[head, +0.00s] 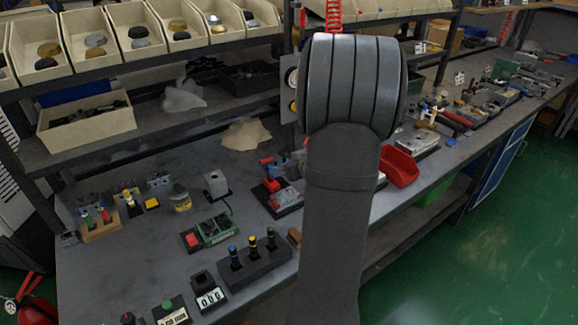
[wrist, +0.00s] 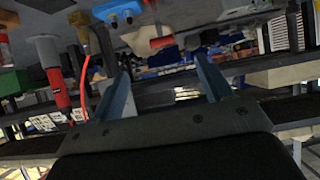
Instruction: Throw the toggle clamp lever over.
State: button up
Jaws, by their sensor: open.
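A small device with a red grip (head: 267,161) and a blue-grey body stands on the bench just left of my arm in the head view; it may be the toggle clamp, but it is too small to be sure. My arm hides part of that area. In the wrist view my gripper (wrist: 160,82) shows two bluish fingers, apart, with nothing held between them. A red cylindrical grip (wrist: 162,42) appears beyond the fingers, apart from them; I cannot tell whether it is the clamp lever. My gripper is hidden in the head view.
A black block with several coloured plungers (head: 254,258), a green box with a red button (head: 207,234) and a counter (head: 209,296) stand near the front. A red bin (head: 399,166) is right of my arm. Shelves with bins stand behind.

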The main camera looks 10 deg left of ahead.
jog(key=shift+a, duration=0.1)
jog(key=c, duration=0.5)
jog(key=a, duration=0.1)
jog(key=w+a+r+g, duration=0.1)
jog(key=a, duration=0.1)
jog(key=w+a+n+g, duration=0.1)
jog(key=shift+a+r+y, duration=0.15)
jog(key=shift+r+y, duration=0.05)
jog(key=shift+y, duration=0.2)
jog(key=c, duration=1.1)
jog(key=w+a+g, duration=0.1)
jog(key=a, duration=0.2)
jog(key=w+a+r+g+h, duration=0.1)
jog(key=shift+w+a+r+n+g, duration=0.1)
jog(key=shift+w+a+n+g, duration=0.1)
jog(key=shift+w+n+g, duration=0.15)
grip_shut()
notch_tip(320, 180, up, 2)
jog(key=m+h, duration=0.1)
jog(key=h, duration=0.3)
send_over(268, 170)
jog(key=a, duration=0.2)
notch_tip(268, 170, down, 9)
jog(key=w, duration=0.1)
jog(key=shift+w+d+r+m+h, duration=0.15)
jog(key=shift+r+m+h, duration=0.05)
jog(key=shift+m+h, duration=0.15)
